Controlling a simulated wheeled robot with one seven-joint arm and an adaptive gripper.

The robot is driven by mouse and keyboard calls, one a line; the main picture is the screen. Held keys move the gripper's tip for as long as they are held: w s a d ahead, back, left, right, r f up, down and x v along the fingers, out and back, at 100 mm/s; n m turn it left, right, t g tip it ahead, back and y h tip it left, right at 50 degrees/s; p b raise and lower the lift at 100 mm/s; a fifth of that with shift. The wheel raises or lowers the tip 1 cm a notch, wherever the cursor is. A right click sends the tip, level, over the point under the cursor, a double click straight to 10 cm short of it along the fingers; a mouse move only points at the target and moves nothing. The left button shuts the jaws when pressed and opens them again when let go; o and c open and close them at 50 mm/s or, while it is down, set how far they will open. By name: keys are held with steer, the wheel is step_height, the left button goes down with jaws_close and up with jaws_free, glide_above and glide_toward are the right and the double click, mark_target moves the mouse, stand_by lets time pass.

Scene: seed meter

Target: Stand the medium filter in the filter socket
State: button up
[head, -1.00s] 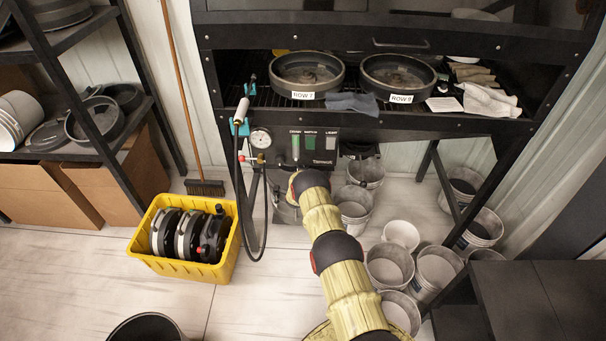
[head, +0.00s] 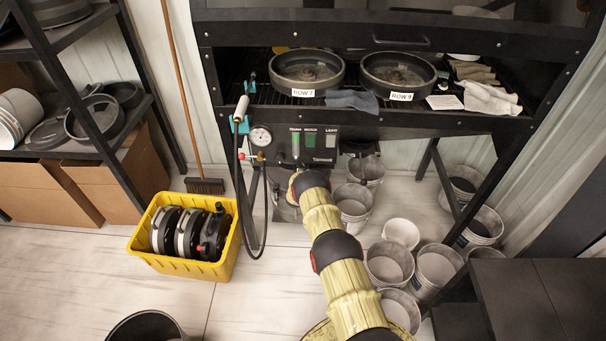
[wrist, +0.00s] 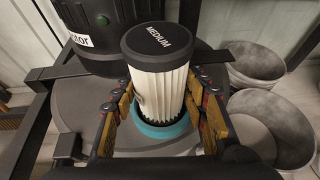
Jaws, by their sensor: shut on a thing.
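The medium filter (wrist: 159,75) shows in the wrist view as a white pleated cylinder with a black cap marked MEDIUM. It looks roughly upright. My gripper (wrist: 163,120) is shut on it, with one tan-padded finger on each side of its lower part. A teal ring (wrist: 150,136) surrounds the filter's lower end, on a round grey surface. The ring appears to be the filter socket. The filter's bottom is hidden, so I cannot tell whether it is fully seated. In the head view, my arm hides the gripper and filter.
A black canister (wrist: 98,40) with a green button stands close behind the filter. Grey buckets (wrist: 262,125) stand to the right. In the head view, a yellow crate (head: 226,262) holds several discs, and a hose (head: 240,190) hangs left of my arm.

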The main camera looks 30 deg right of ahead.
steer(key=shift+f, duration=0.15)
steer(key=o, duration=1.4)
steer(key=shift+v, duration=6)
